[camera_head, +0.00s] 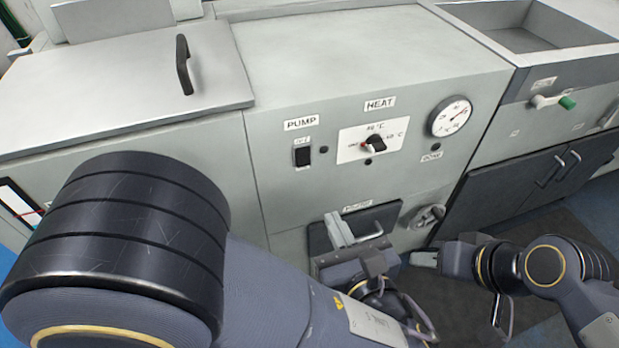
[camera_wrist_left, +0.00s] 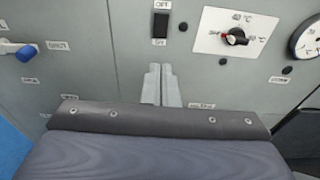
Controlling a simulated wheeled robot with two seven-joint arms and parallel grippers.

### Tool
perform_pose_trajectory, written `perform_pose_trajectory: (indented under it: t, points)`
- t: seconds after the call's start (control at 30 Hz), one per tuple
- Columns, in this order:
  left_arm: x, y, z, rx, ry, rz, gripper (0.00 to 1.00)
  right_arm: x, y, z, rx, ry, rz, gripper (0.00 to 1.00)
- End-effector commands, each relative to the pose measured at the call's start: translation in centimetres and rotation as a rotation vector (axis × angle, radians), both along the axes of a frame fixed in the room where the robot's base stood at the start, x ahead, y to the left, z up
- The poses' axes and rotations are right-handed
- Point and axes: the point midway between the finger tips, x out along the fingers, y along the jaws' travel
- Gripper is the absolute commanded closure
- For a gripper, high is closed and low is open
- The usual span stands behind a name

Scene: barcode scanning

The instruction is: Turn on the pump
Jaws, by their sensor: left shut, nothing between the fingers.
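The pump switch (camera_head: 303,156) is a small black rocker under the PUMP label (camera_head: 301,123) on the grey machine front. In the left wrist view the switch (camera_wrist_left: 160,25) has an OFF mark above it and ON lettering at its lower end. My left gripper (camera_head: 340,226) is shut and empty. Its fingertips, also seen in the left wrist view (camera_wrist_left: 160,70), show just below the switch, apart from it in the picture. My right gripper (camera_head: 424,258) is low at the right, away from the switch; its finger gap cannot be made out.
Right of the switch are the HEAT knob (camera_head: 374,144) and a round dial (camera_head: 450,116). Below are a dark recessed panel (camera_head: 385,215) and a valve handle (camera_head: 429,216). A lid with a black handle (camera_head: 184,64) lies at the upper left. A blue-handled valve (camera_wrist_left: 27,52) shows in the wrist view.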

Motion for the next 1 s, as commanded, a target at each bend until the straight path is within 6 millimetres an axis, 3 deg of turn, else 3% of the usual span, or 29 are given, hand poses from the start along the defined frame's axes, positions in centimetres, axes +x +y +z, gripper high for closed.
perform_pose_trajectory:
  t: [0.27,0.7,1.0]
  points:
    - [1.7,0.7,-0.4,-0.002,0.002,0.006,1.0,0.0,0.0,-0.6,0.0,0.0,0.0,0.62]
    - [10.2,3.5,-1.8,-0.004,0.002,0.007,1.0,0.0,0.0,-2.9,0.0,0.0,0.0,0.62]
    - [13.1,4.3,-2.0,-0.002,0.001,0.003,1.0,0.0,0.0,-3.6,0.0,0.0,0.0,0.62]
